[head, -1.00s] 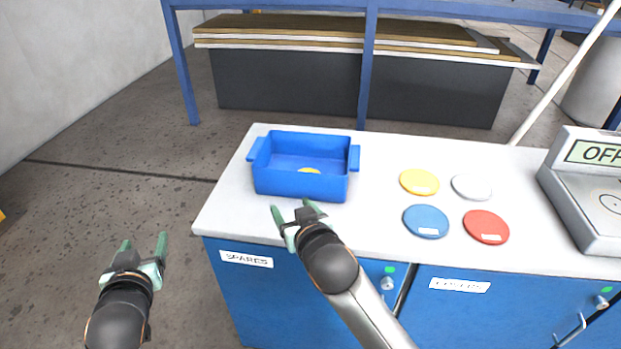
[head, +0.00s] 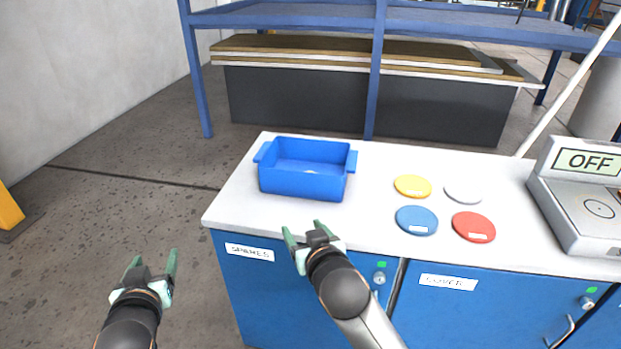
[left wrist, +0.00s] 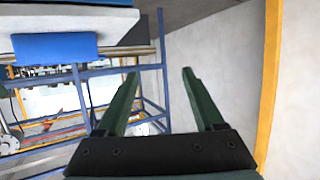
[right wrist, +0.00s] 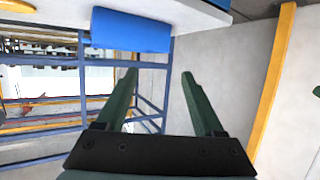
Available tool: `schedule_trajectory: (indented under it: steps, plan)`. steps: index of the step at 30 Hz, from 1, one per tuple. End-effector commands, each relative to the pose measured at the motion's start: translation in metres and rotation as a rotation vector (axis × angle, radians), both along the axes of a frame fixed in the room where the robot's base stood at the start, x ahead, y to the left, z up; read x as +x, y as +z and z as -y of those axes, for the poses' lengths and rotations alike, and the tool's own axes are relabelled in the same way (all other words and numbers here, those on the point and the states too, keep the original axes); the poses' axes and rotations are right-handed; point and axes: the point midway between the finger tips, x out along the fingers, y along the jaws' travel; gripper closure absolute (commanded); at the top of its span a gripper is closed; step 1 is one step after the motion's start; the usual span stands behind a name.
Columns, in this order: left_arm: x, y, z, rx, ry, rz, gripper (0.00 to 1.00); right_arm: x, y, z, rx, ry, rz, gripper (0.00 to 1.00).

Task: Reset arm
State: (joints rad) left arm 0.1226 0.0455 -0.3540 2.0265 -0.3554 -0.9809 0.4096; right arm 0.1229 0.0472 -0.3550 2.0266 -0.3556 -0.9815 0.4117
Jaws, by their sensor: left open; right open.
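My left gripper (head: 151,270) is open and empty in the head view, over the floor left of the counter. Its spread fingers also show in the left wrist view (left wrist: 160,88). My right gripper (head: 303,236) is open and empty at the counter's front edge, in front of the blue bin (head: 302,185). Its spread fingers show in the right wrist view (right wrist: 160,88) with nothing between them. The blue bin stands upright on the counter. Most of its inside is hidden by its front wall, with only a small light patch showing.
On the counter (head: 240,205) lie a yellow disc (head: 413,186), a white disc (head: 464,191), a blue disc (head: 416,220) and a red disc (head: 473,227). A grey device (head: 580,200) reading OFF stands at the right. A blue-framed rack (head: 377,70) stands behind.

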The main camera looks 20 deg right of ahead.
Motion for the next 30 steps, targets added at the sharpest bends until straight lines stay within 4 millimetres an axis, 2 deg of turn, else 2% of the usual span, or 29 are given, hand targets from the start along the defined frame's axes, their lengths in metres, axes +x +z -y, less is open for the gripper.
schedule_trajectory:
  steps: [9,11,14,17,18,22,24,27,30]
  plan:
    - [-0.002,-0.005,0.000,0.002,-0.004,-0.008,0.30,-0.002,-0.005,0.000,-0.002,0.004,-0.008,0.30]
    - [-0.006,-0.017,0.000,0.005,-0.013,-0.024,0.30,-0.006,-0.017,0.000,-0.005,0.013,-0.024,0.30]
    - [-0.024,-0.056,-0.001,0.011,-0.048,-0.081,0.30,-0.024,-0.056,0.000,-0.012,0.048,-0.081,0.30]
    - [-0.058,-0.111,-0.002,0.014,-0.098,-0.157,0.30,-0.058,-0.111,0.002,-0.014,0.098,-0.157,0.30]
    - [-0.075,-0.134,-0.003,0.014,-0.118,-0.189,0.30,-0.075,-0.134,0.003,-0.013,0.119,-0.189,0.30]
    - [-0.136,-0.197,-0.009,0.005,-0.170,-0.278,0.30,-0.136,-0.197,0.009,-0.005,0.170,-0.278,0.30]
    - [-0.168,-0.222,-0.013,-0.001,-0.188,-0.316,0.30,-0.168,-0.222,0.013,0.001,0.188,-0.317,0.30]
    - [-0.207,-0.247,-0.019,-0.007,-0.203,-0.357,0.30,-0.207,-0.247,0.019,0.007,0.203,-0.357,0.30]
    - [-0.234,-0.261,-0.024,-0.010,-0.208,-0.382,0.30,-0.234,-0.261,0.024,0.009,0.209,-0.382,0.30]
